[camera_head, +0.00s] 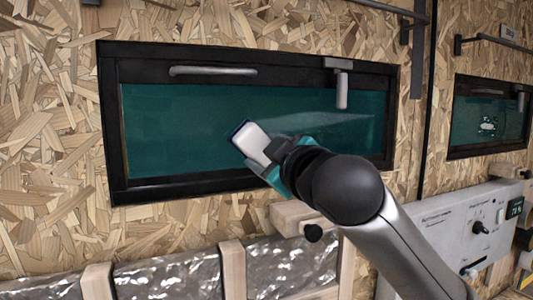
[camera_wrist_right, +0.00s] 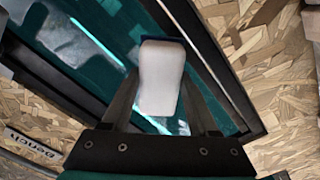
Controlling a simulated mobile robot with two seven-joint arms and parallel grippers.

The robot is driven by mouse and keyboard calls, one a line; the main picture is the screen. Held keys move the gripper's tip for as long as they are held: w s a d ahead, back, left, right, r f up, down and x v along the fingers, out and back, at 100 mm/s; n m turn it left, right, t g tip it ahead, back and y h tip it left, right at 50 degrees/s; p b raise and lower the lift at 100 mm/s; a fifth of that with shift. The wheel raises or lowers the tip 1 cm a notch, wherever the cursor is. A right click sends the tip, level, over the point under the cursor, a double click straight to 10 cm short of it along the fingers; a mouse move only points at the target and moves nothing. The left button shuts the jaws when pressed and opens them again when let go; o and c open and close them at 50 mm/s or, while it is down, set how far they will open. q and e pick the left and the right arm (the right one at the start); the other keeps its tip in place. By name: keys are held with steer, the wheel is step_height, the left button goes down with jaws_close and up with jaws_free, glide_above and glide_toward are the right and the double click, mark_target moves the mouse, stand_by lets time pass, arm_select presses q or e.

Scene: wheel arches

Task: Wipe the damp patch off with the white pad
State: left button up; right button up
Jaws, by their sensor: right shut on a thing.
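The white pad (camera_head: 253,141) has a dark edge along its far end. My right gripper (camera_head: 272,155) is shut on it and holds it at the teal window pane (camera_head: 180,130). In the right wrist view the pad (camera_wrist_right: 160,75) sits between the fingers (camera_wrist_right: 160,105). I cannot tell for sure whether its dark face touches the pane. The damp patch (camera_head: 335,121) shows as a pale, hazy smear on the pane, to the right of the pad. Part of the pane is hidden behind my right gripper and arm. My left gripper is not in view.
The black window frame (camera_head: 110,135) surrounds the pane, with a grey handle (camera_head: 213,71) along the top and a latch (camera_head: 341,88) hanging at upper right. Wooden posts (camera_head: 232,270) and silver foil lie below. A control box (camera_head: 465,225) and second window (camera_head: 488,115) are at right.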

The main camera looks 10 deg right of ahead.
steer(key=d, duration=0.4)
steer(key=shift+w, duration=0.35)
steer(key=shift+a, duration=0.1)
steer(key=shift+s+a, duration=0.15)
steer(key=shift+a, duration=0.85)
steer(key=shift+s+a, duration=0.15)
steer(key=shift+a, duration=0.8)
steer(key=shift+s, duration=0.1)
steer(key=shift+s+d, duration=0.2)
steer(key=shift+s, duration=0.7)
steer(key=shift+s+d, duration=0.2)
steer(key=shift+s, duration=0.75)
steer(key=shift+s+d, duration=0.2)
steer(key=shift+s, duration=0.7)
